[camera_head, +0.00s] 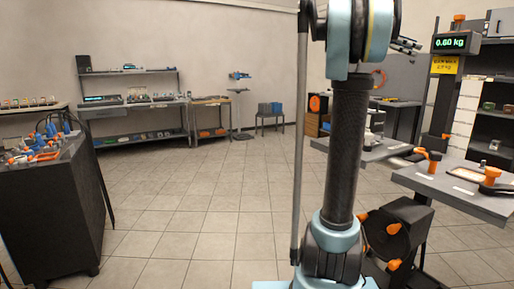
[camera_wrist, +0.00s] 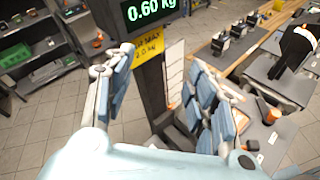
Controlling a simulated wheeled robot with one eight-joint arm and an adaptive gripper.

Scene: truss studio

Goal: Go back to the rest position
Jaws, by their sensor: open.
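My gripper (camera_wrist: 160,62) is open in the wrist view, its pale blue fingers spread wide with nothing between them. In the head view a small part of my gripper (camera_head: 407,45) shows at the upper right, behind my raised arm. My arm stands upright right of the middle and hides part of the room.
A grey table (camera_head: 462,196) with orange-handled tools stands at the right, with another table (camera_head: 365,152) behind it. A dark cabinet (camera_head: 48,220) with tools on top stands at the left. Shelving and benches (camera_head: 135,103) line the back wall. The tiled floor (camera_head: 200,205) between is clear.

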